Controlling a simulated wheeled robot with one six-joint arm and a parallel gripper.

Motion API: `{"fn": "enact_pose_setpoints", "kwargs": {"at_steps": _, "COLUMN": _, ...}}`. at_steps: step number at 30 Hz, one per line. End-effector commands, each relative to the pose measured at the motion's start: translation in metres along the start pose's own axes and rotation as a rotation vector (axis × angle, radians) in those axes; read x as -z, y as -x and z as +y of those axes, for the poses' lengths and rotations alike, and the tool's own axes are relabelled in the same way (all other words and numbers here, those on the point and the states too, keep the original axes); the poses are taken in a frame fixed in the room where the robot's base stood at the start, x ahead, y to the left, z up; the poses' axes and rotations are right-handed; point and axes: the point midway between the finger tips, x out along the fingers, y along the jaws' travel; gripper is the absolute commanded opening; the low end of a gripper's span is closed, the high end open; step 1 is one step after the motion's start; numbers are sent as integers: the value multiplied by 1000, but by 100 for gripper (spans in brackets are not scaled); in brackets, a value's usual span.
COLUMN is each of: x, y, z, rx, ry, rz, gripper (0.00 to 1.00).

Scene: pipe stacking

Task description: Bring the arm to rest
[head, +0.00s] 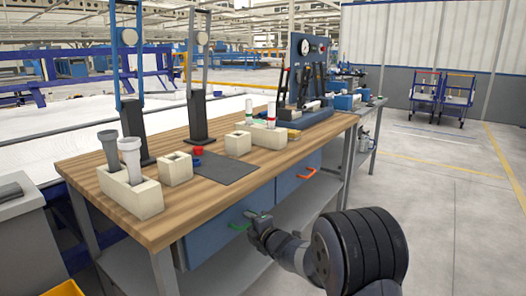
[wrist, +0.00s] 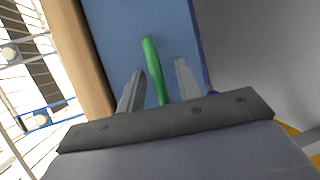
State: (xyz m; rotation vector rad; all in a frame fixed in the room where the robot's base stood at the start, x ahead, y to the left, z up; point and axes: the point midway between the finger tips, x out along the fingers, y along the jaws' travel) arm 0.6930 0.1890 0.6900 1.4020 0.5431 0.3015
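My gripper (head: 258,219) is in front of the workbench's left blue drawer, close to its green handle (head: 240,226). In the wrist view my gripper (wrist: 159,74) has its two fingers spread apart. The green handle (wrist: 152,62) shows between them with a gap on both sides. I cannot tell how far the fingertips are from the drawer front (wrist: 110,30). My gripper holds nothing.
The wooden workbench (head: 130,210) carries cream blocks, two grey pipes (head: 130,155) in a holder, a dark mat (head: 225,168) and a tool board (head: 305,70). An orange-handled drawer (head: 298,178) is at right.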

Motion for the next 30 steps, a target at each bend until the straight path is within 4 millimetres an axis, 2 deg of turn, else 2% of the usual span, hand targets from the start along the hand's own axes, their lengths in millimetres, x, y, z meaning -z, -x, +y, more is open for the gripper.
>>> {"fn": "enact_pose_setpoints", "kwargs": {"at_steps": 11, "x": 4, "y": -5, "z": 2, "rx": 0, "ry": 0, "rz": 0, "gripper": 33}}
{"fn": "enact_pose_setpoints", "kwargs": {"at_steps": 17, "x": 3, "y": 25, "z": 4, "rx": -1, "ry": -1, "rz": -1, "gripper": 33}}
{"fn": "enact_pose_setpoints", "kwargs": {"at_steps": 30, "x": 3, "y": 103, "z": 4, "rx": -1, "ry": -1, "rz": -1, "gripper": 33}}
